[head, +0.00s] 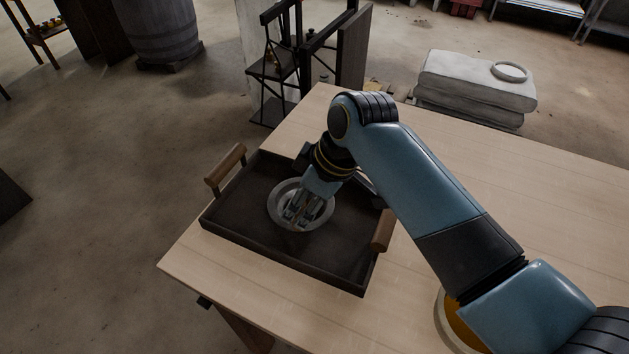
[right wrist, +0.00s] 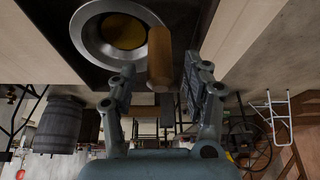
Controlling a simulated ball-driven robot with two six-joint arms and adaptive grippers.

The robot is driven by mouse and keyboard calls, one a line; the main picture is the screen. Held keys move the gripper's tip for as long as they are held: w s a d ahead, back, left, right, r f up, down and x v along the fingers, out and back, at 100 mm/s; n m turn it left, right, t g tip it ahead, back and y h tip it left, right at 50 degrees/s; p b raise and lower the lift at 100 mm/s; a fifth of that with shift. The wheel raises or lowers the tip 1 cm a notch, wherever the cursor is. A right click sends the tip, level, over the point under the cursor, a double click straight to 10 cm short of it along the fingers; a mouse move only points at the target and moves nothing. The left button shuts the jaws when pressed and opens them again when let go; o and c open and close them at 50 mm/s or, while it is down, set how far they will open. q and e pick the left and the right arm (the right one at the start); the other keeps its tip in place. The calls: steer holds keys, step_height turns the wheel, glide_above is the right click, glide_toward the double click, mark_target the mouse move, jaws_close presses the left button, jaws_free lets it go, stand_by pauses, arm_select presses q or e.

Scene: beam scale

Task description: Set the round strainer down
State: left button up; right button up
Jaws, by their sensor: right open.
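The round strainer (head: 273,208), a pale grey ring with a wide rim, lies in the dark tray (head: 250,235) on the table. It also shows in the right wrist view (right wrist: 90,38), with a yellowish middle. My right gripper (head: 297,217) points down over the strainer and hides part of it in the head view. In the right wrist view its fingers (right wrist: 158,88) are spread apart. A brown wooden grip (right wrist: 160,60) shows between them in the picture; I cannot tell whether it is the tray's or the strainer's. My left gripper is not in view.
The tray has raised walls and wooden handles at its left (head: 225,165) and right (head: 383,230). The pale wooden table (head: 530,190) is clear at the back right. A yellow, pale-rimmed round thing (head: 452,318) is partly hidden behind my right arm. The table's left edge is close to the tray.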

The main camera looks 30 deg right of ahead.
steer(key=v, duration=0.8)
steer(key=shift+r, duration=0.25)
steer(key=shift+s+d, duration=0.1)
steer(key=shift+s, duration=0.05)
